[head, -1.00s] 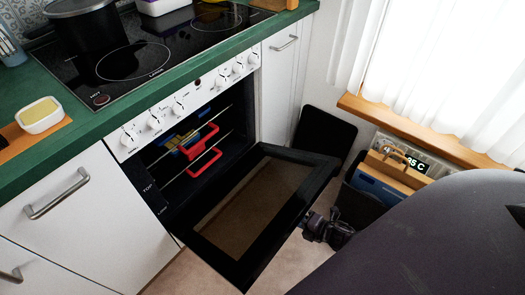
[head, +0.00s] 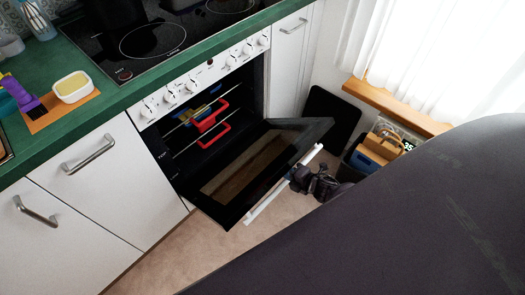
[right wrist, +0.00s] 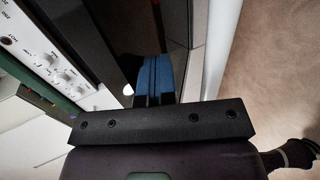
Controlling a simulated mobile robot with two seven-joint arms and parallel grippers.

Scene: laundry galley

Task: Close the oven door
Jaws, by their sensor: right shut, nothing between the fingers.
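The oven (head: 205,80) is under the green counter. Its dark glass-fronted door (head: 213,207) hangs partly open, tilted outward from its bottom edge. A white bar handle (head: 265,203) runs along the door's outer side. My right gripper (head: 300,178) is at the outer side of the door, beside the handle; whether it touches is unclear in the head view. In the right wrist view its blue fingers (right wrist: 153,75) are shut together and empty, close against a dark panel. My left gripper is not in view.
Red-handled and blue items (head: 207,120) are inside the oven on the racks. A dark panel (head: 330,118) leans near the wall, with a box of items (head: 375,150) beside it. The floor (head: 165,250) in front of the cupboards is clear.

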